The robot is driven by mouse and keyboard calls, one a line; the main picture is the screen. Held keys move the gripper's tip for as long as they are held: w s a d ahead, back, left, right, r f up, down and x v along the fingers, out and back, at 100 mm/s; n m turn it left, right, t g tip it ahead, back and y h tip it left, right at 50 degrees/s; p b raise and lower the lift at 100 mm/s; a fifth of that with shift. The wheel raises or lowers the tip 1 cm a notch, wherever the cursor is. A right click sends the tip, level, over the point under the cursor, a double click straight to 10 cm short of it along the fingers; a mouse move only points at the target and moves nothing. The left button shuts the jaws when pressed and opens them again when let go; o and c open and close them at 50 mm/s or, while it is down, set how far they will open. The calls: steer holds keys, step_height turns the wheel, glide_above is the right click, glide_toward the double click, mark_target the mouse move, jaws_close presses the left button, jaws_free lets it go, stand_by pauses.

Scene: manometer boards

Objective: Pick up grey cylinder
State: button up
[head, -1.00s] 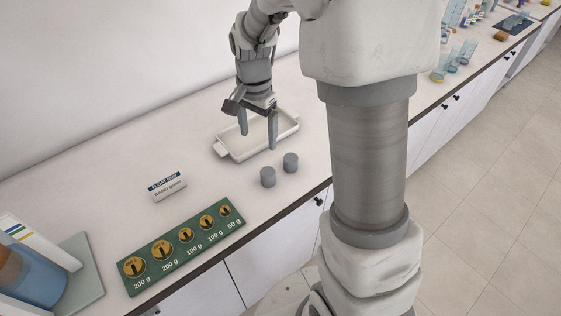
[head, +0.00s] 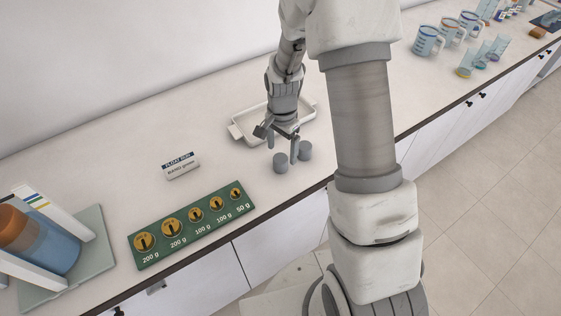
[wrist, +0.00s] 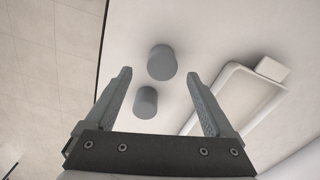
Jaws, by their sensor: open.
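Two grey cylinders stand upright close together on the counter, the left one (head: 281,163) and the right one (head: 305,150) in the head view. The wrist view shows both: a larger-looking one (wrist: 162,64) just beyond the fingertips and a smaller-looking one (wrist: 146,103) lower, between the fingers in the picture. My gripper (head: 280,151) is open and empty, pointing down above the cylinders; one finger overlaps the gap between them in the head view. Its spread fingers also show in the wrist view (wrist: 160,73). Whether a finger touches a cylinder cannot be told.
A white tray (head: 238,132) lies behind the gripper and at right in the wrist view. A green weight board (head: 158,263), a small sign (head: 180,165) and a blue-filled vessel (head: 50,250) stand to the left. Measuring jugs (head: 427,42) stand far right. The counter's front edge is near the cylinders.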

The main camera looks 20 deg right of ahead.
mark_target(282, 157)
steer(key=shift+w+f+p, duration=0.2)
steer(key=shift+f+p, duration=0.35)
steer(key=shift+f, duration=2.35)
jaws_close()
